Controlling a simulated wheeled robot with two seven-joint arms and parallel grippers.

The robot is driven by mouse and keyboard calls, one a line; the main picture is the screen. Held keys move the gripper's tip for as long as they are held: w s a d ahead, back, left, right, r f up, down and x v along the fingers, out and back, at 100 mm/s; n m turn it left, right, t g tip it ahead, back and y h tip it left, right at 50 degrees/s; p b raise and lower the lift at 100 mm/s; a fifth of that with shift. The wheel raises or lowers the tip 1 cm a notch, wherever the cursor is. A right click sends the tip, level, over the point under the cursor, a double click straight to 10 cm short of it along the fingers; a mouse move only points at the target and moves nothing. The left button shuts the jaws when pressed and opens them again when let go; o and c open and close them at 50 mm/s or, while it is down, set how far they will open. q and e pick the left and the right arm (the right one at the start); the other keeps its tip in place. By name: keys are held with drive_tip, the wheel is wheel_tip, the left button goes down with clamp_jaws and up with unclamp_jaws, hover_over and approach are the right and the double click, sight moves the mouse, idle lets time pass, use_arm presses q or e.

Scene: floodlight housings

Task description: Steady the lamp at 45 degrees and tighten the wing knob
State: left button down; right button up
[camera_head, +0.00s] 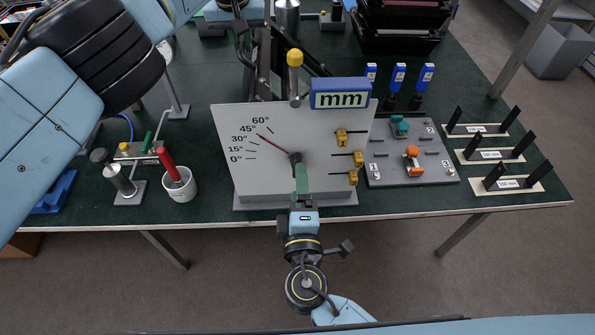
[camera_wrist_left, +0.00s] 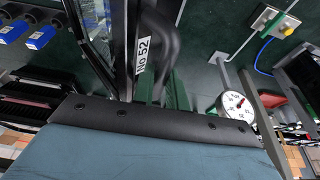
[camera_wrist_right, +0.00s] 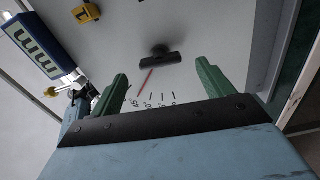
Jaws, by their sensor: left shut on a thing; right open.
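The grey board (camera_head: 220,185) carries an angle scale and a red pointer (camera_head: 275,144) whose tip lies near the 30 and 45 marks. The dark wing knob (camera_wrist_right: 160,55) is at the pointer's pivot. My right gripper (camera_wrist_right: 160,68) is open, its green fingers on either side of the knob and apart from it; it also shows in front of the board in the head view (camera_head: 300,176). My left gripper (camera_wrist_left: 165,88) is shut on a black handle-like part (camera_wrist_left: 155,45) labelled NO 52, behind the board; its fingertips are partly hidden. The lamp body is mostly hidden.
A blue mm display (camera_head: 340,93) stands at the board's top right. A grey fixture plate (camera_head: 450,178) and black-pegged holders (camera_head: 520,183) lie to the right. A white cup (camera_head: 181,188) with a red-handled tool stands left, near the table's front edge.

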use_arm(q)
drive_tip(key=shift+s+d+f, duration=0.1)
drive_tip(key=shift+f, duration=0.05)
use_arm(e)
drive_tip(key=s, duration=0.6)
drive_tip(key=shift+s, duration=0.4)
use_arm(q)
drive_tip(key=c, duration=1.6)
unclamp_jaws()
drive_tip(key=shift+r, duration=0.2)
use_arm(e)
drive_tip(key=shift+r, duration=0.1)
